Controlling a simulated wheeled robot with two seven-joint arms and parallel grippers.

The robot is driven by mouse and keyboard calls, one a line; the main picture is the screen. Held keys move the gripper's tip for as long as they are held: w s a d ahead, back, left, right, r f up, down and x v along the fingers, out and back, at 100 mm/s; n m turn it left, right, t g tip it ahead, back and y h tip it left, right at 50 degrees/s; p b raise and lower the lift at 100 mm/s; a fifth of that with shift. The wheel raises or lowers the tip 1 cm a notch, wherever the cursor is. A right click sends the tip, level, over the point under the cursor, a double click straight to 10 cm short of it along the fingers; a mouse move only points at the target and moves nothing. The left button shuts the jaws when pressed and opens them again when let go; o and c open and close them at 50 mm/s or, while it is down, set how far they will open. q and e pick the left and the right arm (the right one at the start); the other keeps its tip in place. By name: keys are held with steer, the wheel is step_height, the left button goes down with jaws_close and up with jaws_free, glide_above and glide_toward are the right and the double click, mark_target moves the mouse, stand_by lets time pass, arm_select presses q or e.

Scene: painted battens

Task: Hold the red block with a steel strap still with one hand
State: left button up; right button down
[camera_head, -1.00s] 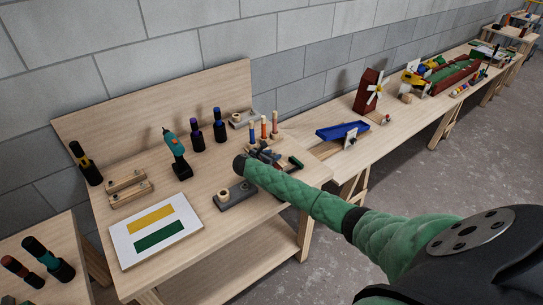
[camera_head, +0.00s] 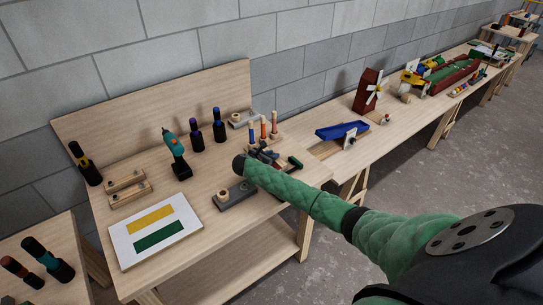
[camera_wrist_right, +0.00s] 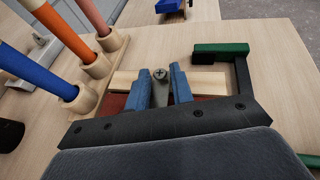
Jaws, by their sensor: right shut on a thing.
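The red block with a steel strap (camera_wrist_right: 112,102) is mostly hidden in the right wrist view; a patch of red shows left of the fingers. A grey strap end with a screw head (camera_wrist_right: 160,74) shows between the fingertips. My right gripper (camera_wrist_right: 165,82) has its two blue fingers closed on this piece, low over the bench. In the head view the right gripper (camera_head: 266,157) is small at the bench's right part, partly hidden by my green arm. A pale wooden batten (camera_wrist_right: 207,82) runs behind the fingers. My left gripper is not in view.
Orange, red and blue handles stand in a wooden rack (camera_wrist_right: 97,68) close left of the fingers. A white board with yellow and green bars (camera_head: 155,232) lies at the front left. A teal drill (camera_head: 175,155) stands behind.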

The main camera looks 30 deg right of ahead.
steer(key=c, duration=1.1)
jaws_free()
steer(key=shift+c, duration=0.2)
steer(key=shift+a, duration=0.1)
steer(key=shift+s+a+r, duration=0.1)
steer(key=shift+a, duration=0.15)
steer(key=v, duration=1.1)
steer(key=shift+a+r, duration=0.1)
